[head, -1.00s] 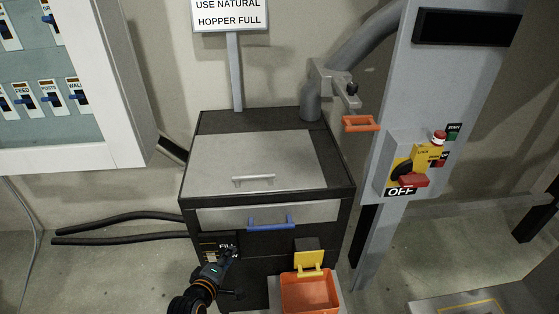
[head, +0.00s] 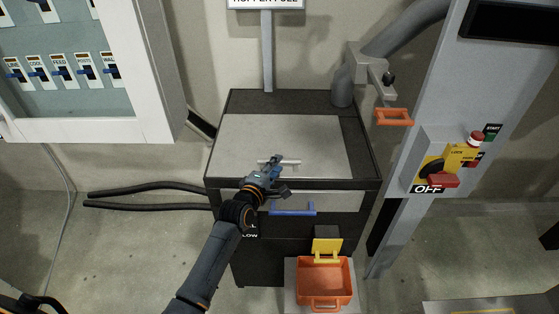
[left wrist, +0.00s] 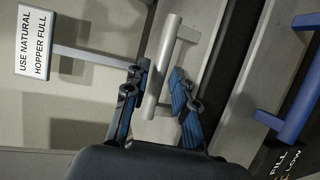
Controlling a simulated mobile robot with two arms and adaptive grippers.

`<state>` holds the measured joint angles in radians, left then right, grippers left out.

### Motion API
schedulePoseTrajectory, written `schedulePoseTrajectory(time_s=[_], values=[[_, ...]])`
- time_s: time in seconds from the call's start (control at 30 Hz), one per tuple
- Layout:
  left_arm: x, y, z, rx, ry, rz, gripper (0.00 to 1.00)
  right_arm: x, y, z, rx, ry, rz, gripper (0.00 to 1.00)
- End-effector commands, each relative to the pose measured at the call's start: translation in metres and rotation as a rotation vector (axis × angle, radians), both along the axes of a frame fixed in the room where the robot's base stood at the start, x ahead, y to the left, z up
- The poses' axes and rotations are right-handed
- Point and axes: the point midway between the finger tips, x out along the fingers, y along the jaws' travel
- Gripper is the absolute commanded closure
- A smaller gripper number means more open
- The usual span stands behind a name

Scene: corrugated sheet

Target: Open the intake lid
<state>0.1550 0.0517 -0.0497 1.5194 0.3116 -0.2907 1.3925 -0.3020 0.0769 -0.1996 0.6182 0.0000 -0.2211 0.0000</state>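The intake lid (head: 310,135) is a flat light-grey panel, lying shut on top of the dark hopper cabinet (head: 285,98). Its silver bar handle (head: 292,161) stands near the lid's front edge. My left gripper (head: 274,164) reaches over the cabinet's front edge to the left part of this handle. In the left wrist view, the open blue-padded fingers of my left gripper (left wrist: 160,74) stand on either side of the silver handle (left wrist: 163,55), with gaps visible beside it. My right gripper is not in view.
A blue drawer handle (head: 293,210) sits below the lid on the cabinet front. A yellow flap (head: 326,246) and an orange bin (head: 322,280) are lower right. An orange handle (head: 394,117) and a grey control post (head: 450,90) stand to the right.

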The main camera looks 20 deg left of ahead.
Motion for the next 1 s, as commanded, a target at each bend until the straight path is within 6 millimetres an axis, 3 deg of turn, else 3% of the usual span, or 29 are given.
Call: schedulePoseTrajectory(time_s=[0.23, 0.6, 0.63, 0.77, 1.0], values=[[0.025, -0.003, -0.004, 0.002, 0.0, 0.0, 0.74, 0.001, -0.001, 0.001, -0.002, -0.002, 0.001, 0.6], [0.029, -0.003, -0.006, 0.001, 0.0, 0.0, 0.74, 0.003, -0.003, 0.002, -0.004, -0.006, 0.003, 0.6], [0.029, -0.003, -0.006, 0.001, 0.0, 0.0, 0.76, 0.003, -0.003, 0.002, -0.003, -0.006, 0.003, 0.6], [0.029, -0.003, -0.006, 0.001, 0.0, 0.001, 1.0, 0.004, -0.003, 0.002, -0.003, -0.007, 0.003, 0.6], [0.029, -0.003, -0.006, 0.002, 0.001, 0.001, 1.0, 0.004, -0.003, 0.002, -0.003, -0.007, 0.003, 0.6]])
